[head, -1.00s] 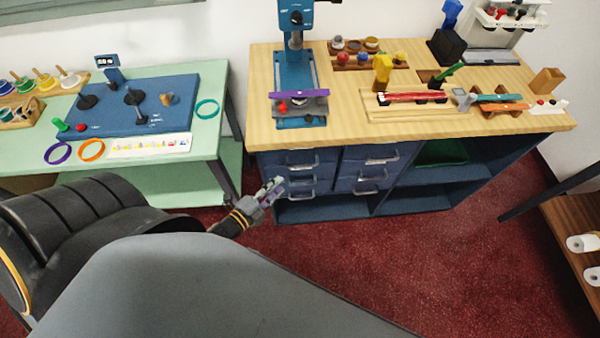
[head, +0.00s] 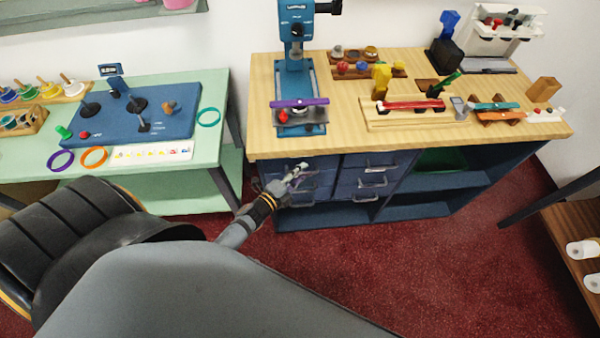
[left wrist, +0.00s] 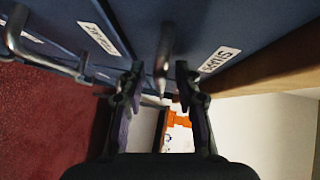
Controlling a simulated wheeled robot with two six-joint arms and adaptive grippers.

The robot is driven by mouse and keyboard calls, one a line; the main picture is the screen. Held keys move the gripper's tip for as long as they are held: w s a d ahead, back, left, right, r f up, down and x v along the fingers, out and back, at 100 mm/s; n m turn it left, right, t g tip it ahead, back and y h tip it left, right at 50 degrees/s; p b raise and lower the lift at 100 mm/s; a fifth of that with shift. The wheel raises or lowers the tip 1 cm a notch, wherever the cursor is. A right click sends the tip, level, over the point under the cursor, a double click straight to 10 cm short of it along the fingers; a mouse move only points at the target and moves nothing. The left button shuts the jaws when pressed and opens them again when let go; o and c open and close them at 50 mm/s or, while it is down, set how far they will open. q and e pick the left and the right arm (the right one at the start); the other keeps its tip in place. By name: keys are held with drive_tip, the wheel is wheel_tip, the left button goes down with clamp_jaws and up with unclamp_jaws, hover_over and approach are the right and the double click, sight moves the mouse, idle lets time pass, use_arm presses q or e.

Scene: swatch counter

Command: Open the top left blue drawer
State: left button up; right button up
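The top left blue drawer (head: 277,166) is at the upper left of the cabinet under the wooden counter and looks closed. Its metal handle is partly hidden by my left gripper (head: 296,180) in the head view. In the left wrist view a metal handle (left wrist: 163,55) stands between the two fingers of my left gripper (left wrist: 159,72). The fingers are open, one on each side of the handle, with gaps visible. A white label (left wrist: 218,59) sits on the drawer front by the wooden edge. My right gripper is not in view.
Other drawer handles are close by, below and to the right (head: 376,168). The wooden counter (head: 350,140) overhangs the drawers. A green table (head: 205,150) stands to the left. Red carpet (head: 440,270) in front is clear.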

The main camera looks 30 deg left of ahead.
use_arm(q)
drive_tip(key=shift+c, duration=0.3)
clamp_jaws()
drive_tip(key=shift+s, duration=0.1)
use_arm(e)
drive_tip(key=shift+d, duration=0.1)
